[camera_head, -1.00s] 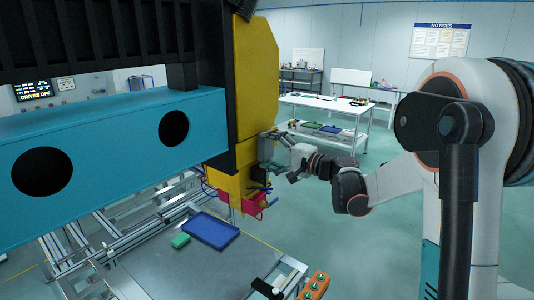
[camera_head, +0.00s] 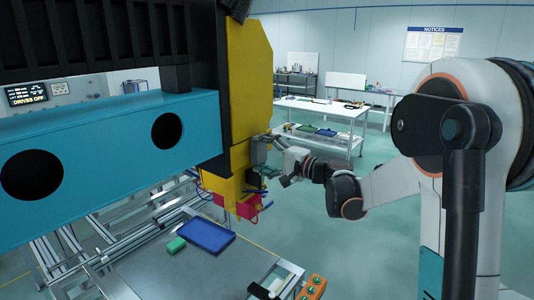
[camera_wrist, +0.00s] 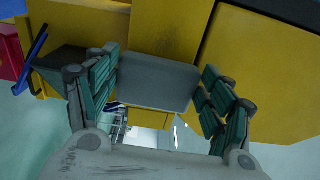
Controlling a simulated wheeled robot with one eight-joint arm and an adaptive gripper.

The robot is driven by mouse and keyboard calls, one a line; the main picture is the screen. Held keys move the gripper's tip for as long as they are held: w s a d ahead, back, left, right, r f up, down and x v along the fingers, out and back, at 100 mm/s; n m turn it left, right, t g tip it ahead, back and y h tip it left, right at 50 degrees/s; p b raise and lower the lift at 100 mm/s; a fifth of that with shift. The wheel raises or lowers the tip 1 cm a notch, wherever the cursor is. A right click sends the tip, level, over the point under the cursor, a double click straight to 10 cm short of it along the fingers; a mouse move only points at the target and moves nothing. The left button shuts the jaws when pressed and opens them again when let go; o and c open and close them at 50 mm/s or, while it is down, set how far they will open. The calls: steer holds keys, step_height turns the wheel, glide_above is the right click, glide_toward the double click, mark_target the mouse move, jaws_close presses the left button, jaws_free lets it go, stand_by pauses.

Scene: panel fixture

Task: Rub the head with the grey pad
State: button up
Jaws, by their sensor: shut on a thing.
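The head is a tall yellow housing (camera_head: 247,85) with a stepped lower part, hanging from the blue beam. My gripper (camera_head: 266,140) is at the right side of the head, reaching in from the right. In the wrist view my gripper (camera_wrist: 160,100) has its green-padded fingers on either side of a grey block, the grey pad (camera_wrist: 158,82). The yellow head (camera_wrist: 165,30) fills the view behind the pad, with a dark smudge above it. The pad is up against or very near the yellow surface; I cannot tell which.
A blue beam (camera_head: 100,140) with round holes crosses the left. A red part (camera_head: 250,205) is at the head's lower end. A white table (camera_head: 330,108) stands behind.

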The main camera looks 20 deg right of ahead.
steer(key=shift+s+a, duration=0.75)
steer(key=shift+a, duration=0.25)
steer(key=shift+s+a, duration=0.75)
steer(key=shift+a, duration=0.25)
steer(key=shift+s+a, duration=0.75)
steer(key=shift+a, duration=0.25)
steer(key=shift+d, duration=0.1)
steer(key=v, duration=0.6)
steer(key=shift+v, duration=1.5)
